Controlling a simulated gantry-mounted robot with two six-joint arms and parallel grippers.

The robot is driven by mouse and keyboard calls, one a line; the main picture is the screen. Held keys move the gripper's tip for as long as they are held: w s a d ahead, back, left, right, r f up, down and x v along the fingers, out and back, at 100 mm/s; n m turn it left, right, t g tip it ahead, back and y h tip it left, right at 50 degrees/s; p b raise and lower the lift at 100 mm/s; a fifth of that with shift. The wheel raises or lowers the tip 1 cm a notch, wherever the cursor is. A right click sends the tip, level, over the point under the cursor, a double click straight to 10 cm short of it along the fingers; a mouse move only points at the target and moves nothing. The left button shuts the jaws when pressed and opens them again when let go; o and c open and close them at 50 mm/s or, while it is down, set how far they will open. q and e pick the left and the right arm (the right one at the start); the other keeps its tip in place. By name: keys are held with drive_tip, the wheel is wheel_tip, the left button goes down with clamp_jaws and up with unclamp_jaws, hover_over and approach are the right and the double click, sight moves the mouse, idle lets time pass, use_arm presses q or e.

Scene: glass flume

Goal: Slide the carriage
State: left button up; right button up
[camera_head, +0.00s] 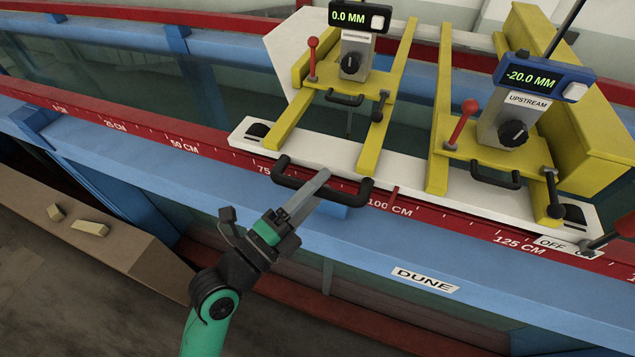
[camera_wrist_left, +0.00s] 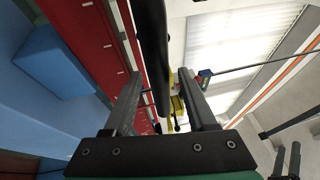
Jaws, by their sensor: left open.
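The carriage (camera_head: 415,172) is a long white plate bearing two yellow frames, and it sits on the red rail (camera_head: 215,152) marked in centimetres. A black handle (camera_head: 355,199) is on its front edge, between the 75 and 100 CM marks. My left gripper (camera_head: 318,181) is at the handle, its fingers reaching over the bar's middle. In the left wrist view the open fingers (camera_wrist_left: 165,98) lie on either side of the dark handle bar (camera_wrist_left: 153,45); I cannot tell whether they touch it. My right gripper is not in view.
The displays read 0.0 MM (camera_head: 347,17) and -20.0 MM (camera_head: 530,77). A lever (camera_head: 610,238) by an OFF label (camera_head: 552,243) is at the right edge. The blue beam (camera_head: 430,255) has a DUNE label (camera_head: 425,280). Two small blocks (camera_head: 90,228) lie on a ledge at left.

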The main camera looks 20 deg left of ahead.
use_arm(q)
clamp_jaws()
idle(1.4)
